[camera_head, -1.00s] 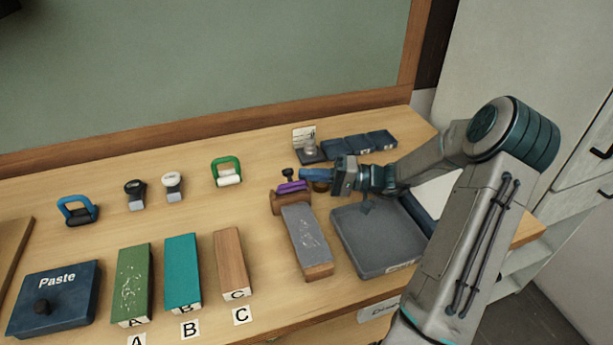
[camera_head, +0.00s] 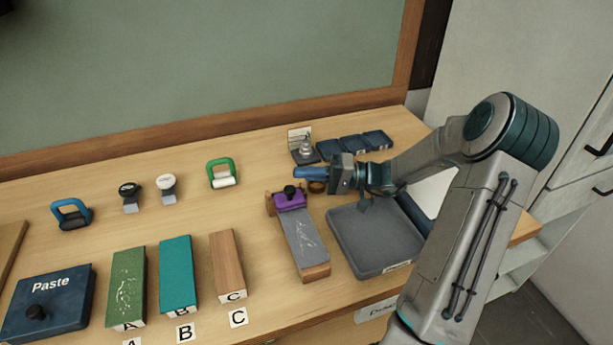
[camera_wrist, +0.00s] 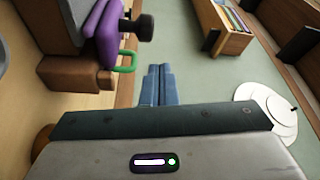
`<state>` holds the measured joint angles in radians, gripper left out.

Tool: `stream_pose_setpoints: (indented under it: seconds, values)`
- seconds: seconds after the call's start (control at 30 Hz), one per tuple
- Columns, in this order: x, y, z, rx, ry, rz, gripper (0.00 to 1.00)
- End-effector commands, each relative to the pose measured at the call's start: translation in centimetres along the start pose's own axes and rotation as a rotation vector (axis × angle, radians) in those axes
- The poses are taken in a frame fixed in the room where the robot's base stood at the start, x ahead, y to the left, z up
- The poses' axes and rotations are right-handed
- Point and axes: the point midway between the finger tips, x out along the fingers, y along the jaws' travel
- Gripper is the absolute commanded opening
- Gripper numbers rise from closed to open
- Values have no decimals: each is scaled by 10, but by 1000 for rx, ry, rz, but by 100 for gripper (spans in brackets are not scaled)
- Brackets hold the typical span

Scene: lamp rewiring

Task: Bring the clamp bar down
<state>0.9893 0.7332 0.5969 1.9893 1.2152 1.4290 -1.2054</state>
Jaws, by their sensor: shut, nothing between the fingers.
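The purple clamp bar (camera_head: 289,201) with its black knob lies across the back end of a grey block on a wooden base (camera_head: 316,272). In the wrist view the clamp bar (camera_wrist: 104,35) is at the upper left, with its dark knob pointing right. My gripper (camera_head: 298,173) is just behind the bar and apart from it. Its blue fingers are shut together and hold nothing; they also show in the wrist view (camera_wrist: 158,72).
A grey tray (camera_head: 347,257) stands right of the clamp block. Blocks A (camera_head: 127,285), B (camera_head: 178,272) and C (camera_head: 227,262) lie to the left. A green-handled tool (camera_head: 222,166) and a small metal piece on a dark stand (camera_head: 304,151) are near the back.

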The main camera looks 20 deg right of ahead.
Motion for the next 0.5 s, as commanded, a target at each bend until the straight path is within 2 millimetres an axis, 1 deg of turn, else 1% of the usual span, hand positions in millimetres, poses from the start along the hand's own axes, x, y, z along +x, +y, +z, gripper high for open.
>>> stream_pose_setpoints:
  seconds: [0.17,0.2,0.5]
  values:
    - [2,-31,-7,-6,0,3,0]
    - [-9,-36,-6,-5,6,5,0]
    - [-66,-82,5,-3,4,4,0]
